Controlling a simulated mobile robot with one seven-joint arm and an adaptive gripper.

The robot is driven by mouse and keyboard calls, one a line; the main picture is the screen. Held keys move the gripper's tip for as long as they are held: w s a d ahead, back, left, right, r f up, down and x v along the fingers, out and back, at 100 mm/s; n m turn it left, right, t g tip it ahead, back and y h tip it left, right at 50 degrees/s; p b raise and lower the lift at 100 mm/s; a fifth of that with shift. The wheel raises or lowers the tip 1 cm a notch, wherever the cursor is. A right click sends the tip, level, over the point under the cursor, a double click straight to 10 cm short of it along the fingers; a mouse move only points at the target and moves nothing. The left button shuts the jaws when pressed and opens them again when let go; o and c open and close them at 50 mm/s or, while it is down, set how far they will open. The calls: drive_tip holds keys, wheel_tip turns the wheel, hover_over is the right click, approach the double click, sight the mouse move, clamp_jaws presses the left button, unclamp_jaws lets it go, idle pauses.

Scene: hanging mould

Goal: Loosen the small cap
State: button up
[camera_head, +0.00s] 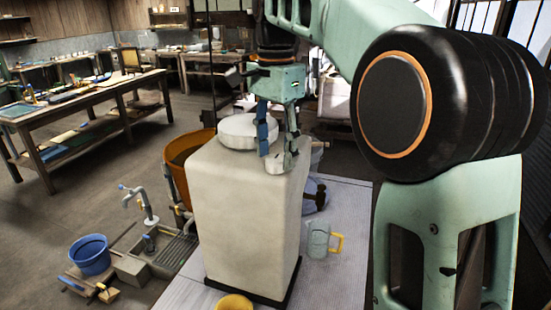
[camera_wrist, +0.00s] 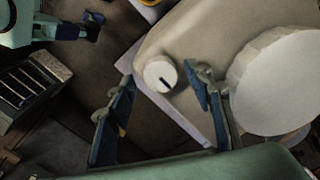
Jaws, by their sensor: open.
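The small cap (camera_wrist: 160,75) is a pale round knob with a dark mark on its face, in the wrist view near a corner of the cream block's top. My gripper (camera_head: 277,156) is over the block's top, right of the large lid. In the wrist view, my open fingers (camera_wrist: 160,82) appear on either side of the small cap. I cannot tell whether they touch it.
The block stands on a light slatted platform (camera_head: 340,215). An orange tub (camera_head: 180,180) and a tap (camera_head: 140,200) stand left, a blue bucket (camera_head: 90,257) farther left.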

drive_tip(key=shift+f, duration=0.55)
drive_tip(key=c, duration=1.1)
drive_tip(key=shift+c, duration=0.2)
